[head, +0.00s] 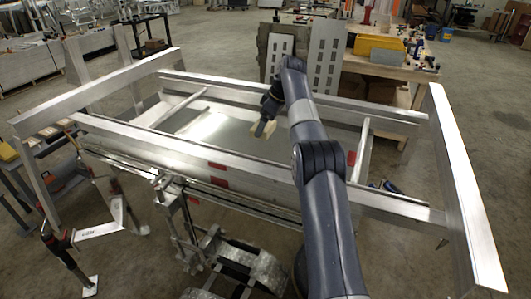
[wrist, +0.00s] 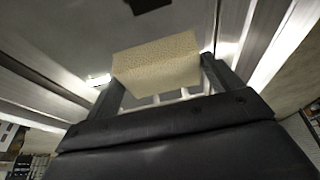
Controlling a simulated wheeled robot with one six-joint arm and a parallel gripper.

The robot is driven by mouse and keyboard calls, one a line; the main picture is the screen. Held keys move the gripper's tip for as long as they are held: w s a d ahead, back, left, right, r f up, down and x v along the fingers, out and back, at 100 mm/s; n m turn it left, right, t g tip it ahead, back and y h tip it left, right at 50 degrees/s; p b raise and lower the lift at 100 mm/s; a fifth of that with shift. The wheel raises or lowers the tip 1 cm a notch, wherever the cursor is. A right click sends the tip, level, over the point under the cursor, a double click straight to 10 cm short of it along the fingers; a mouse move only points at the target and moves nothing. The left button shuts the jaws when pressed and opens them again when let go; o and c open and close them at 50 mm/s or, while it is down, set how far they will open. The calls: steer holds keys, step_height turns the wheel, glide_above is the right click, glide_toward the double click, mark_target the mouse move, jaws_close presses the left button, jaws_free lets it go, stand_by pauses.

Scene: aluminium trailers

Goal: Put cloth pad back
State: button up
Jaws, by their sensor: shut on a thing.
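The cloth pad (wrist: 157,65) is a pale yellow block in the wrist view. My gripper (wrist: 165,85) is shut on it, with one finger at each side. In the head view my gripper (head: 262,129) hangs over the trailer bed, and the pad (head: 268,124) shows small and pale at its tip, partly hidden by the fingers. Whether the pad touches the metal below cannot be told.
The aluminium trailer frame (head: 240,155) has raised rails around the bed. A long end beam (head: 465,190) stands at the right. A workbench with a yellow bin (head: 379,46) stands behind. A yellow item (head: 7,151) lies at the far left edge. Clamps stand at the front left.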

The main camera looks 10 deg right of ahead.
step_height(320, 180, down, 4)
steer(key=shift+f+b, duration=0.2)
steer(key=shift+b, duration=0.5)
steer(key=shift+f, duration=1.55)
steer(key=shift+f+p, duration=0.5)
steer(key=shift+f, duration=0.1)
steer(key=shift+f, duration=0.25)
steer(key=o, duration=0.7)
steer(key=shift+f, duration=0.1)
steer(key=shift+b, duration=0.5)
steer(key=v, duration=0.7)
steer(key=b+v, duration=0.1)
steer(key=v, duration=0.2)
steer(key=shift+s+d+r, duration=0.2)
steer(key=shift+s+r, duration=0.1)
steer(key=shift+s, duration=0.1)
